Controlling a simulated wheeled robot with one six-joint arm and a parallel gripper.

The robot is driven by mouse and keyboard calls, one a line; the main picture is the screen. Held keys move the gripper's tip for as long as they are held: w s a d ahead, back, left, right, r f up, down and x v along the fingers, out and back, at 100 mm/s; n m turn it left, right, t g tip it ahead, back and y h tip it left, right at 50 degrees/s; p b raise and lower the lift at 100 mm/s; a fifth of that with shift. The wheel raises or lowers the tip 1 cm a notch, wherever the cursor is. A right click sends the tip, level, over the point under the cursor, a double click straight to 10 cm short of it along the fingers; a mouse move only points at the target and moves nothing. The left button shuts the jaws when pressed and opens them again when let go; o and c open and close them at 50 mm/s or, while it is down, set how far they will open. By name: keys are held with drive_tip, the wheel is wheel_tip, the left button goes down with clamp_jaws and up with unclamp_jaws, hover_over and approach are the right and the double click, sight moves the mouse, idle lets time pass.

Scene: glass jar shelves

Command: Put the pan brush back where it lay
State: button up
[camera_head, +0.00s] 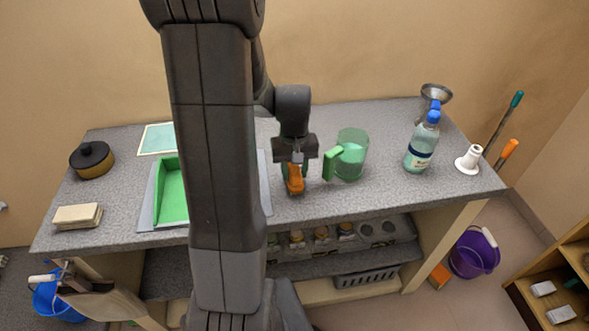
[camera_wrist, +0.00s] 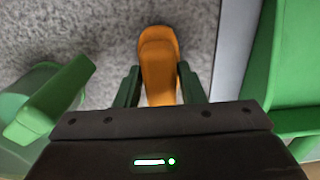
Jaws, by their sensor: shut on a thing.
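The pan brush (camera_head: 295,186) shows as an orange, rounded piece between the fingers of my gripper (camera_head: 295,165). In the wrist view, the brush (camera_wrist: 158,50) points away from my gripper (camera_wrist: 158,82), with a dark green finger on each side. My gripper is shut on it, over the grey speckled worktop (camera_head: 310,208). Its bristles are hidden, and I cannot tell whether it touches the worktop.
A see-through green mug (camera_head: 353,155) stands close to the right of my gripper, its handle towards it. Farther right are a blue-capped bottle (camera_head: 421,150), a metal funnel (camera_head: 436,95) and a white flared piece (camera_head: 469,160). A black-lidded pot (camera_head: 92,160) and a beige stack (camera_head: 77,216) stand left.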

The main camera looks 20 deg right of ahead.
drive_tip(key=o, duration=1.3)
drive_tip(key=shift+r, duration=0.1)
drive_tip(key=shift+r+p, duration=3.1)
drive_tip(key=shift+r, duration=0.8)
wheel_tip(320, 180, up, 14)
drive_tip(key=shift+f+b, duration=0.1)
drive_tip(key=shift+b, duration=0.35)
drive_tip(key=shift+f, duration=0.15)
